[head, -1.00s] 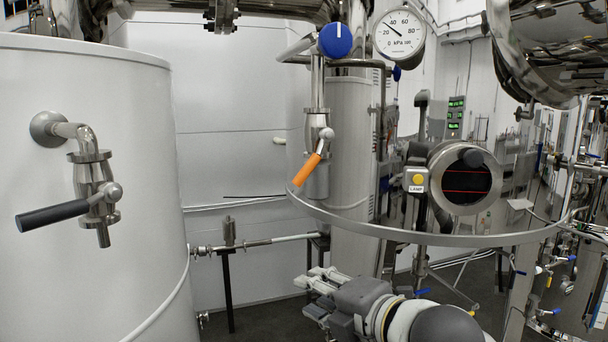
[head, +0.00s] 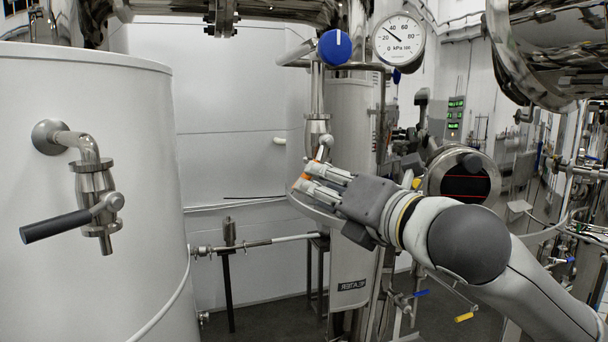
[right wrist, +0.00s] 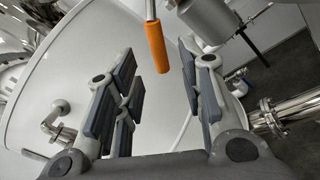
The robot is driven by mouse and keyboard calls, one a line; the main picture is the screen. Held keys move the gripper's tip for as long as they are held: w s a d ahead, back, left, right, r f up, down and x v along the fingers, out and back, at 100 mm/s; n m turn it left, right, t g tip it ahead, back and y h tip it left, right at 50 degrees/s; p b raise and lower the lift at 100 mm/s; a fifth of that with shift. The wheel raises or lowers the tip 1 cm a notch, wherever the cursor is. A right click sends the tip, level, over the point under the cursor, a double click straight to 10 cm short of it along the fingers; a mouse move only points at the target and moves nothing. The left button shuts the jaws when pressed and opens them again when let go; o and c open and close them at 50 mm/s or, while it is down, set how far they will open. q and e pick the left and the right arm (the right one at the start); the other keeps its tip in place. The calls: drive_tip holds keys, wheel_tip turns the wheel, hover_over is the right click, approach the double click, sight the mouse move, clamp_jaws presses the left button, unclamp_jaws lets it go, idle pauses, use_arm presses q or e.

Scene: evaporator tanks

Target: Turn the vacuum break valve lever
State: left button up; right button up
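The valve with the orange lever handle (head: 301,181) hangs from a vertical pipe under a round blue knob (head: 335,44). My right gripper (head: 316,183) is at this lever, and its fingers hide most of the handle in the head view. In the right wrist view the orange handle (right wrist: 157,48) points down into the gap between the fingertips of my right gripper (right wrist: 166,68). The fingers are open, with space on both sides of the handle. My left gripper is not in view.
A second valve with a black lever handle (head: 55,226) sticks out from the pale tank (head: 130,150) at left. A pressure gauge (head: 399,40) is above right. A round sight glass (head: 465,186) stands behind my right forearm. Steel pipes fill the right side.

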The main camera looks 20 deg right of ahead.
drive_tip(key=shift+p+x, duration=0.6)
drive_tip(key=shift+x, duration=2.15)
clamp_jaws()
